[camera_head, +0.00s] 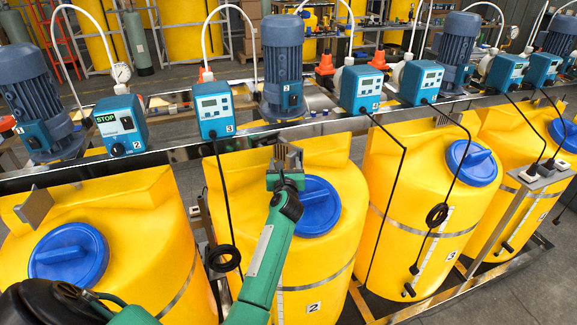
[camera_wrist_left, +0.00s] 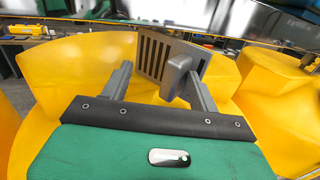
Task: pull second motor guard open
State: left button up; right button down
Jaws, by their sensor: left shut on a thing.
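The second motor guard, a grey slatted panel (camera_head: 294,155), stands upright at the top rear of the yellow tank labelled 2 (camera_head: 345,205). In the left wrist view the guard (camera_wrist_left: 155,56) shows dark vertical slots and a grey block-like handle (camera_wrist_left: 179,75). The blue-grey second motor (camera_head: 282,60) stands on the rail behind it. My left gripper (camera_head: 283,163) reaches up to the guard beside the tank's blue lid. In the left wrist view its fingers (camera_wrist_left: 160,85) are around the handle area, shut on the guard; the exact contact is partly hidden. My right gripper is not in view.
A blue lid (camera_head: 316,207) lies just right of my left wrist. Another grey guard (camera_head: 34,207) stands on the left tank. Blue dosing pumps (camera_head: 213,110) line the rail behind, and a black cable hangs left of my forearm. Yellow tanks (camera_head: 400,170) stand close on the right.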

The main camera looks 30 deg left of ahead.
pick_arm(q)
jog(key=shift+s+a+r, duration=0.2)
jog(key=shift+a+r, duration=0.15)
jog(key=shift+a, duration=0.25)
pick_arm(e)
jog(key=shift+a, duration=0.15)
pick_arm(q)
jog(key=shift+s+d+f, duration=0.15)
jog(key=shift+s, duration=0.15)
jog(key=v, duration=0.2)
jog(key=b+v, duration=0.1)
jog(key=f+b+v, duration=0.1)
jog(key=v, duration=0.1)
jog(key=shift+s, duration=0.4)
jog(key=v, duration=0.2)
jog(key=d+b+v, duration=0.1)
jog(key=v, duration=0.2)
jog(key=w+v, duration=0.1)
jog(key=v, duration=0.2)
jog(key=shift+d+r+b, duration=0.15)
jog(key=shift+r+b, duration=0.1)
jog(key=shift+b, duration=0.15)
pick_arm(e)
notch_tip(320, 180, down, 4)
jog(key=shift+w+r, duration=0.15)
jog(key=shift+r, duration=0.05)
